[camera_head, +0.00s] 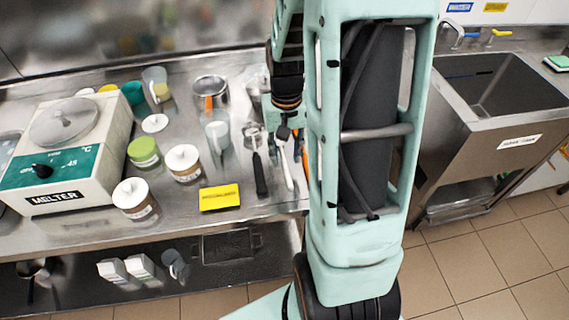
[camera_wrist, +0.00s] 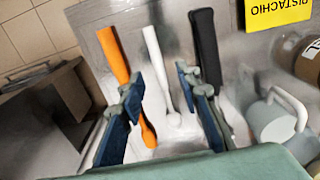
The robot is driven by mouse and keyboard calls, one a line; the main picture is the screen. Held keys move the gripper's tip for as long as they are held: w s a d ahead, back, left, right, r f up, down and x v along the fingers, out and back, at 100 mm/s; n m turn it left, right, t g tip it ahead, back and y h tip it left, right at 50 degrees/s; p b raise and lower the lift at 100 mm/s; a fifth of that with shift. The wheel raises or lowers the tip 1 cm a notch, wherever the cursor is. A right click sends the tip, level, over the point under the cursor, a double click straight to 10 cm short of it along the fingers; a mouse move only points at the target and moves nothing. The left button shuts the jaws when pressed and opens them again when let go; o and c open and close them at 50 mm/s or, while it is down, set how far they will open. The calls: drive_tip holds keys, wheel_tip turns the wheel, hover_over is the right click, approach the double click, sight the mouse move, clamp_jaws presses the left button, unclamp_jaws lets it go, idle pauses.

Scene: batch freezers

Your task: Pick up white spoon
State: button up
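The white spoon (camera_wrist: 153,48) lies on the steel counter in the wrist view, its handle pointing up and its bowl lower down. It also shows in the head view (camera_head: 286,170), next to a black-handled utensil (camera_head: 260,176). My gripper (camera_wrist: 163,90) is open, with its two blue-grey fingers apart on either side of the spoon in the picture. Nothing is clasped. The left finger overlaps an orange utensil (camera_wrist: 112,55), and the right finger overlaps the black-handled utensil (camera_wrist: 205,45). I cannot tell how high the fingers are above the counter. In the head view my arm hides much of this area.
A yellow label (camera_wrist: 277,13) and a white mug (camera_wrist: 275,120) are to the right in the wrist view. Tubs, cups and a melter (camera_head: 68,155) crowd the counter's left. A sink (camera_head: 495,90) stands at the right.

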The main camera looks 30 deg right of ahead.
sight(287, 171)
drive_tip(key=f, duration=0.3)
drive_tip(key=shift+s+d+f, duration=0.1)
drive_tip(key=shift+s+f, duration=0.2)
drive_tip(key=shift+f, duration=0.7)
drive_tip(key=shift+w, duration=0.1)
clamp_jaws()
